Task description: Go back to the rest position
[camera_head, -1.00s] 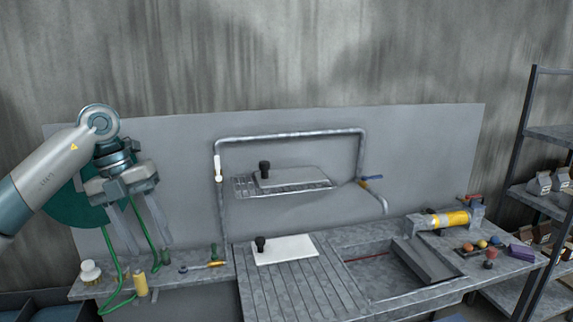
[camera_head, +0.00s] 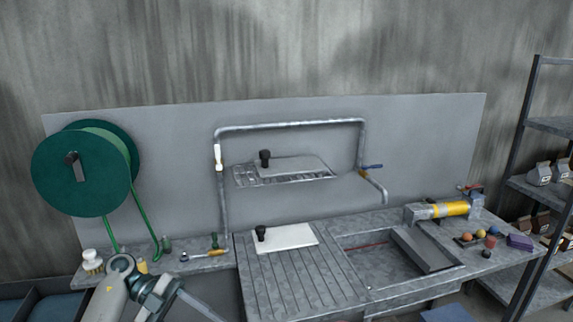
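My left arm comes in at the bottom left, in front of the left end of the workbench. Its wrist joint shows low in the picture, and its fingers run toward the bottom edge. My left gripper (camera_head: 185,308) is partly cut off by that edge, so I cannot tell whether it is open or shut. My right gripper is not in view. The green hose reel (camera_head: 75,182) hangs on the grey back panel, clear of the arm. Its hose (camera_head: 142,215) hangs down to the bench.
The workbench has a ribbed drainboard (camera_head: 290,285) and a sink (camera_head: 385,272). White boards with black knobs lie on the drainboard (camera_head: 285,237) and wire rack (camera_head: 290,168). A yellow cylinder (camera_head: 443,209), coloured balls and a purple block (camera_head: 519,242) sit at right. Metal shelving (camera_head: 545,125) stands far right.

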